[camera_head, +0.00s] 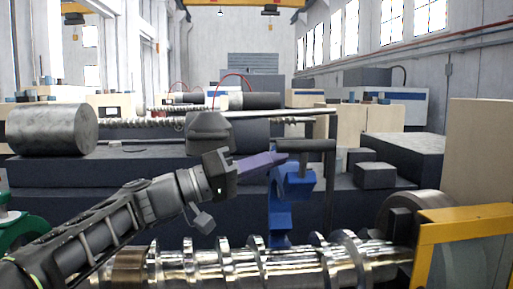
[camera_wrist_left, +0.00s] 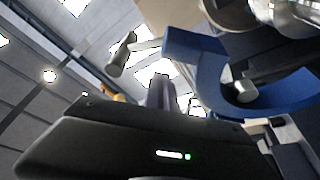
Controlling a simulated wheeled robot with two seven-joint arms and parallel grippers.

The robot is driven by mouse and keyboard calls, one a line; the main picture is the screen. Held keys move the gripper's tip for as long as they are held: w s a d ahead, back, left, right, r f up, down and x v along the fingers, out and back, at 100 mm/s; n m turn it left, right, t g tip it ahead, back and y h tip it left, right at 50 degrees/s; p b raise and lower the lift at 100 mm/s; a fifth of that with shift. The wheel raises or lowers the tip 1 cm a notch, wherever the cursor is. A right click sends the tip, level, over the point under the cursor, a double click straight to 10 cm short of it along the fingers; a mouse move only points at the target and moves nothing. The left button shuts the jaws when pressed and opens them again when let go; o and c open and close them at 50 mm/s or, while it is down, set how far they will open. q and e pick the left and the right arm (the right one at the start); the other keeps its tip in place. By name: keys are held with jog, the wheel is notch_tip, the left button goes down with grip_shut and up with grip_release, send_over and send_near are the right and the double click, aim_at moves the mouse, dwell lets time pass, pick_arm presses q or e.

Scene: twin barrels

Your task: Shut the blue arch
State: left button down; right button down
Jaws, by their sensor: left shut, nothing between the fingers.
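The blue arch (camera_head: 296,186) stands upright behind the shiny screw shaft, right of centre in the head view. In the left wrist view its curved blue band (camera_wrist_left: 205,70) fills the upper right, with a hollow inside the curve. My left gripper (camera_head: 280,158) comes in from the left, its purplish fingers shut and empty. The fingertips are at the upper left of the arch; I cannot tell whether they touch it. In the left wrist view the fingers (camera_wrist_left: 162,93) point up, left of the blue band. My right gripper is not in view.
A metal screw shaft (camera_head: 262,266) runs across the front. A dark bar on a post (camera_head: 328,175) stands close right of the arch. A yellow frame (camera_head: 465,214) is at right. A grey cylinder (camera_head: 52,129) and dark blocks (camera_head: 375,176) lie on the bench behind.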

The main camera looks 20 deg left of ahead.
pick_arm(q)
jog(key=shift+s+d+f, duration=0.25)
jog(key=shift+s+f, duration=0.45)
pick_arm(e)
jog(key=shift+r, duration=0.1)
